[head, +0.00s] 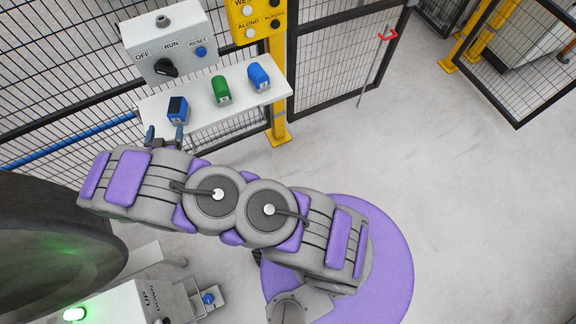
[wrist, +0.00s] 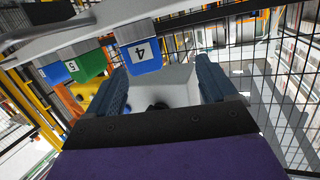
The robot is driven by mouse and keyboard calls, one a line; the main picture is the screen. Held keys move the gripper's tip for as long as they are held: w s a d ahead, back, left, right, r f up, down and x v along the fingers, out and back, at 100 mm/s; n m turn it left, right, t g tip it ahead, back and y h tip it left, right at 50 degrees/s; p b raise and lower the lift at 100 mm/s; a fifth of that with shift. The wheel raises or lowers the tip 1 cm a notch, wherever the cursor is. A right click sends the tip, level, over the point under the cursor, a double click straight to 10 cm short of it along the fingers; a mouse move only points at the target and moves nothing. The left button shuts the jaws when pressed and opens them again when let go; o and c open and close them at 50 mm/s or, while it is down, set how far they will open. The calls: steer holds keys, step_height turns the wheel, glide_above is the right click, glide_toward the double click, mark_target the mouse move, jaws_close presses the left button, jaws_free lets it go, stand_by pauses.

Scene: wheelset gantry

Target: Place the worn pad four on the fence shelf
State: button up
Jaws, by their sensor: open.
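The worn pad four (head: 178,110), blue with a dark top, rests at the left end of the row on the white fence shelf (head: 200,118). In the wrist view, pad four (wrist: 144,58) shows its pale "4" label and appears beyond my fingertips, with a visible gap. My gripper (head: 165,136) is at the shelf's front edge, just in front of the pad. Its two blue fingers (wrist: 163,82) are spread and hold nothing. The shelf's edge (wrist: 60,32) also shows at the upper left of the wrist view.
A green pad (head: 221,90) and another blue pad (head: 260,77) stand on the shelf to the right. A control box (head: 168,46) with a knob is above it. A yellow post (head: 278,95) and mesh fence flank the shelf. A large dark wheel (head: 50,245) is at left. Open floor lies to the right.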

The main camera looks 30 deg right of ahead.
steer(key=w+r+g+y, duration=0.3)
steer(key=w+r, duration=0.1)
steer(key=r, duration=0.2)
steer(key=s+d+r+n+g+y, duration=0.2)
steer(key=s+d+r+g+y, duration=0.1)
steer(key=s+r, duration=0.3)
steer(key=s+d+r+n+g+y, duration=0.1)
steer(key=s+d+r+g+y, duration=0.15)
steer(key=s+r, duration=0.4)
steer(key=s+d+r+g+h, duration=0.1)
steer(key=s+d+r+g, duration=0.1)
steer(key=s+d, duration=0.4)
steer(key=s+d+r+n+g+h, duration=0.1)
steer(key=s+d+r+g, duration=0.2)
steer(key=s+d, duration=0.4)
steer(key=s+d+r+n+g+h, duration=0.1)
steer(key=s+d+r+g, duration=0.2)
steer(key=s, duration=1.8)
steer(key=d+r, duration=0.1)
steer(key=d, duration=0.3)
steer(key=shift+w+r, duration=0.1)
